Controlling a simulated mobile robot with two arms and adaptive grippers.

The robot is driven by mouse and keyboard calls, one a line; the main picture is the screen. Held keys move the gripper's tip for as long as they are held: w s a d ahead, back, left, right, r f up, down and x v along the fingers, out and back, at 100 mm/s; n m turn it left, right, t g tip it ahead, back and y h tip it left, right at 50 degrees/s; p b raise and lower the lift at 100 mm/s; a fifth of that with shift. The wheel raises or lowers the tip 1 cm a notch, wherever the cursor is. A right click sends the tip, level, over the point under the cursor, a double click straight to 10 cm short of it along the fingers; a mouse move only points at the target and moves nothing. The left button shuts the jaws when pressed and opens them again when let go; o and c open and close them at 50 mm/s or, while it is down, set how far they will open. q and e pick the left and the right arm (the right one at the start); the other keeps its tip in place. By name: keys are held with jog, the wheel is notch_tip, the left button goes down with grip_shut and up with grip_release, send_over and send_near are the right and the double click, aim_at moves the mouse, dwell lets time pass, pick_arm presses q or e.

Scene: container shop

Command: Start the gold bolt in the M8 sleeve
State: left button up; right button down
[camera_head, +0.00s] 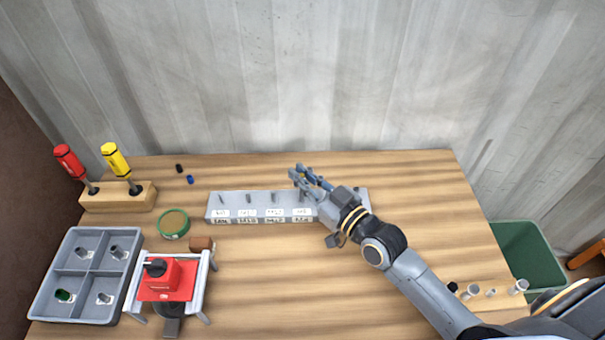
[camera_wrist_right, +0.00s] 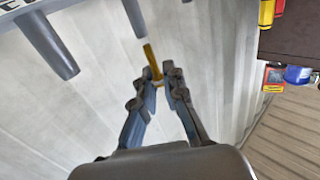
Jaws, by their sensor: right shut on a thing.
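In the right wrist view my right gripper (camera_wrist_right: 157,86) is shut on the gold bolt (camera_wrist_right: 152,62), whose shaft sticks out beyond the fingertips. Grey upright sleeves (camera_wrist_right: 48,45) show at the upper left of that view, apart from the bolt. In the head view my right gripper (camera_head: 309,178) is over the right part of a grey block (camera_head: 262,199) with several sleeves (camera_head: 248,197) and white labels along its front. The labels are too small to read surely, so I cannot tell which sleeve is M8. The bolt is not clear there. My left gripper is out of view.
At left are a wooden stand (camera_head: 118,198) with two screwdrivers, a green round tin (camera_head: 173,223), a four-part grey tray (camera_head: 84,307) and a red switch box (camera_head: 172,280). Small parts (camera_head: 471,292) lie at the lower right. The table middle in front is clear.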

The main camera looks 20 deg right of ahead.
jog(key=shift+f+b, duration=0.5)
jog(key=shift+f, duration=0.15)
dwell(0.3)
jog(key=shift+r, duration=0.2)
jog(key=shift+r+p, duration=2.9)
jog(key=shift+p, duration=0.35)
jog(key=s+d+m+h+b, duration=0.2)
jog(key=s+h, duration=0.1)
jog(key=s, duration=0.3)
jog(key=s+d+f+m+t+h+b, duration=0.1)
jog(key=s+d+m+h+b, duration=0.1)
jog(key=s+h, duration=0.2)
jog(key=s, duration=0.3)
jog(key=shift+s+f+m+t, duration=0.2)
jog(key=shift+s+m+t, duration=0.1)
jog(key=shift+m, duration=0.1)
